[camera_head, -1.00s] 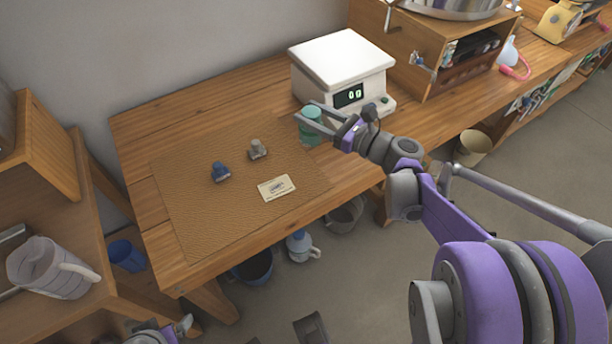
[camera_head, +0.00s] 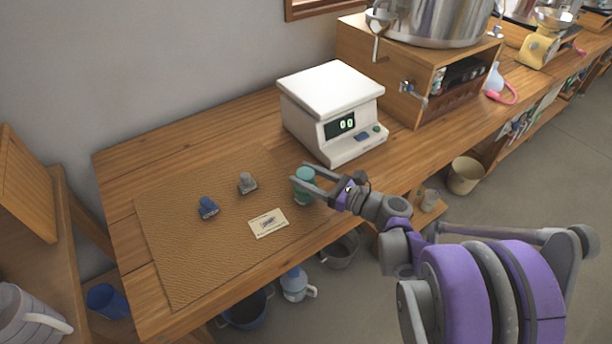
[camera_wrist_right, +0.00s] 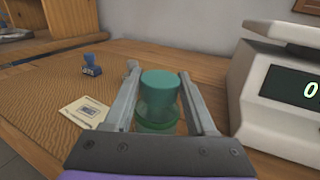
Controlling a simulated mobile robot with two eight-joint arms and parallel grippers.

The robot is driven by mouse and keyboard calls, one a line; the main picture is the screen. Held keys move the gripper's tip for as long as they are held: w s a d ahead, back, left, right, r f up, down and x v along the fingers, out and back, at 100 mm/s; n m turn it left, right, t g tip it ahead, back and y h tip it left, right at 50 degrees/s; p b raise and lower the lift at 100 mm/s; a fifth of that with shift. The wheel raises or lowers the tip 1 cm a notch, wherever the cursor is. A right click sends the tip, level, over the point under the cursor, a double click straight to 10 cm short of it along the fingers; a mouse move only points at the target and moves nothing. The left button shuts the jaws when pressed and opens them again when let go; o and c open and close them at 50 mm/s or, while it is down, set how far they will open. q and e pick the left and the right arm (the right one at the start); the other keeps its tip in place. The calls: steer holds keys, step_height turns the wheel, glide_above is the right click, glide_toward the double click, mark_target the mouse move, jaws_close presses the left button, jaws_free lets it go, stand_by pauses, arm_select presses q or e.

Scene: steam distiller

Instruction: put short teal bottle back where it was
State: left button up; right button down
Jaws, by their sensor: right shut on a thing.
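The short teal bottle (camera_head: 304,186) is at the right edge of the brown mat (camera_head: 180,262), in front of the scale. It also shows upright between the fingers in the right wrist view (camera_wrist_right: 159,98). My right gripper (camera_head: 306,180) is shut on the bottle. The fingers hide part of its sides. I cannot tell whether its base touches the mat or is just above it. My left gripper is not in view.
A white scale (camera_head: 332,105) reading zeros stands behind the bottle. A blue stamp (camera_head: 208,208), a grey stamp (camera_head: 247,183) and a card (camera_head: 268,223) lie on the mat. A wooden cabinet (camera_head: 385,70) stands at the back right. The mat's left part is clear.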

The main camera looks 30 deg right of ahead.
steer(key=shift+f, duration=0.15)
steer(key=shift+c, duration=1.1)
jaws_free()
steer(key=shift+s+r, duration=0.1)
steer(key=shift+r, duration=0.15)
steer(key=p+v, duration=0.1)
steer(key=v, duration=1)
steer(key=shift+s+d, duration=0.2)
steer(key=shift+s, duration=0.15)
